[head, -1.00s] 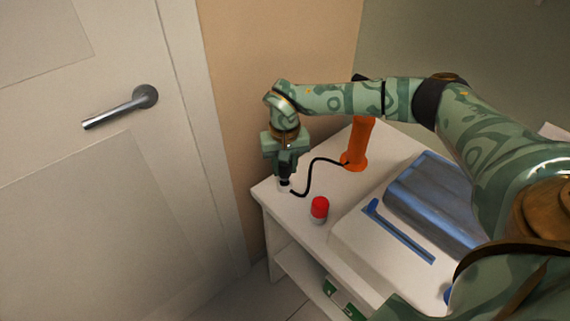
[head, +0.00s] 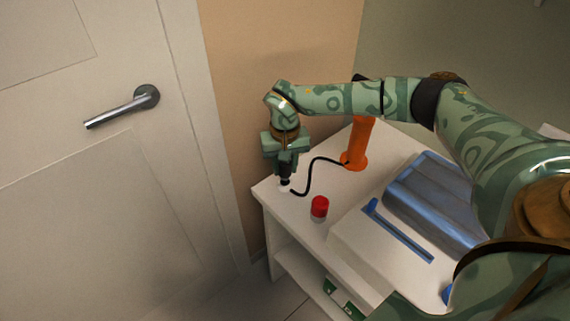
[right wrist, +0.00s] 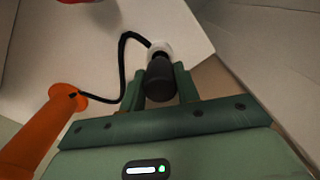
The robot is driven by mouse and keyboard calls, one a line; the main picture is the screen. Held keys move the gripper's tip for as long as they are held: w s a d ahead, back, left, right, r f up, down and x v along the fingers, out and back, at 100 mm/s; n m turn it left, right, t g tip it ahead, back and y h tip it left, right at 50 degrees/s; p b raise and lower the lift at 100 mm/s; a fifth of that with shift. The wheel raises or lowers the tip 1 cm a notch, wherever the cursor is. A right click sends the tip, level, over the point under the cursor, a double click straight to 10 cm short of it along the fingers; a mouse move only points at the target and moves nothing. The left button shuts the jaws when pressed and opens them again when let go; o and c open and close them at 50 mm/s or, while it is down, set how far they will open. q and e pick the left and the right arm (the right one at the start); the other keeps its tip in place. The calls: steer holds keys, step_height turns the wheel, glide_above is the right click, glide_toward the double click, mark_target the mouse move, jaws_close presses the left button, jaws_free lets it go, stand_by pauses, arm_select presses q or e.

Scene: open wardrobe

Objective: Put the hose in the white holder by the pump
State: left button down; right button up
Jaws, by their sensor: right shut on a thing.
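The orange pump (head: 356,150) stands on the white table, and its black hose (head: 306,178) curves from it toward the table's near left corner. My right gripper (head: 286,172) points down there, shut on the hose's black end piece. In the right wrist view the end piece (right wrist: 160,80) is between the two fingers. The white holder (head: 284,189) is directly below the fingertips; in the right wrist view it shows as a white ring (right wrist: 163,47) at the far end of the end piece. I cannot tell how deep the end sits in it. My left gripper is out of view.
A red-capped white container (head: 319,208) stands on the table (head: 290,208) just right of the holder. A white box with a blue bundle (head: 432,200) and a blue strip lies further right. The wall and a door (head: 110,180) are close on the left.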

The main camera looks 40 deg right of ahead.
arm_select(q)
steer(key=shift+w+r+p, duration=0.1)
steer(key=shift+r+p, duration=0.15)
steer(key=shift+p, duration=0.05)
arm_select(e)
steer(key=shift+r, duration=0.1)
arm_select(q)
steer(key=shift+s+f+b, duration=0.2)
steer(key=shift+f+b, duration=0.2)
steer(key=shift+b, duration=0.1)
arm_select(e)
steer(key=shift+f, duration=1.6)
steer(key=o, duration=1.2)
arm_select(q)
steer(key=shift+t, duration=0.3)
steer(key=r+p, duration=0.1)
steer(key=p, duration=0.1)
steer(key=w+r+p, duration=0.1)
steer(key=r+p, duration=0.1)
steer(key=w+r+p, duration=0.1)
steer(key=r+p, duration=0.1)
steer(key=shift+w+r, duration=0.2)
arm_select(e)
step_height(320, 180, up, 16)
steer(key=shift+r, duration=0.15)
